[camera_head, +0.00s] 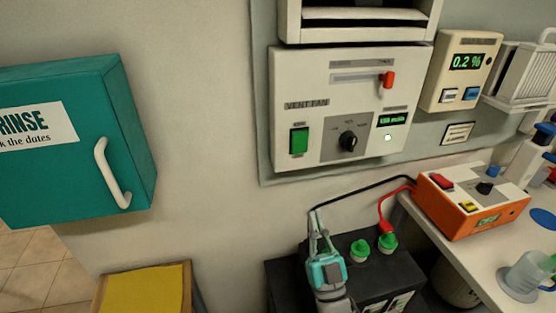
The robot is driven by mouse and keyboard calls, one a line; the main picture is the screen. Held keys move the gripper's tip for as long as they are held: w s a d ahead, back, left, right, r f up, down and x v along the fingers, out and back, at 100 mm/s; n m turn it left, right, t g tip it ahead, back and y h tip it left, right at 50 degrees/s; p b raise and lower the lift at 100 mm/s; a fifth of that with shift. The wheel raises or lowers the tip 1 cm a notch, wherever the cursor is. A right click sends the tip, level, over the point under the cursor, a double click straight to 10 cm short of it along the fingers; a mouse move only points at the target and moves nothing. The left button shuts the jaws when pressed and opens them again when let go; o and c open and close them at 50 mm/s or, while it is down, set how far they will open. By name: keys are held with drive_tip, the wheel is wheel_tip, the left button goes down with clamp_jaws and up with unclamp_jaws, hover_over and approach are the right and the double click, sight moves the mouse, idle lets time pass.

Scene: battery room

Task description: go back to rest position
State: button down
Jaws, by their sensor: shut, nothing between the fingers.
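My gripper (316,217) is at the bottom centre with its grey fingers pointing up, shut and empty. It is in front of the left part of a black battery (385,272) and hides some of it. Two green caps (359,249) show on the battery's top. A red clamp with a red lead (383,221) is at the right cap. A black lead (350,196) runs from the orange charger (462,204) toward my fingertips; its end is hidden, and I cannot tell if it touches them.
A teal cabinet (135,130) with a white handle juts from the wall at left. The vent fan panel (345,75) and a 0.2 % gas meter (462,70) hang above. A bench (480,265) with a clear jug (524,275) stands right. A yellow-topped stand (145,290) is lower left.

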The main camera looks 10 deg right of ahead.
drive_tip(key=s+f+g, duration=0.5)
drive_tip(key=s+f, duration=0.8)
drive_tip(key=s, duration=0.3)
drive_tip(key=s+f+g, duration=0.2)
drive_tip(key=s+g, duration=0.1)
drive_tip(key=s, duration=0.7)
drive_tip(key=s+f+g, duration=0.2)
drive_tip(key=s+g, duration=0.1)
drive_tip(key=s, duration=0.8)
drive_tip(key=shift+s, duration=0.2)
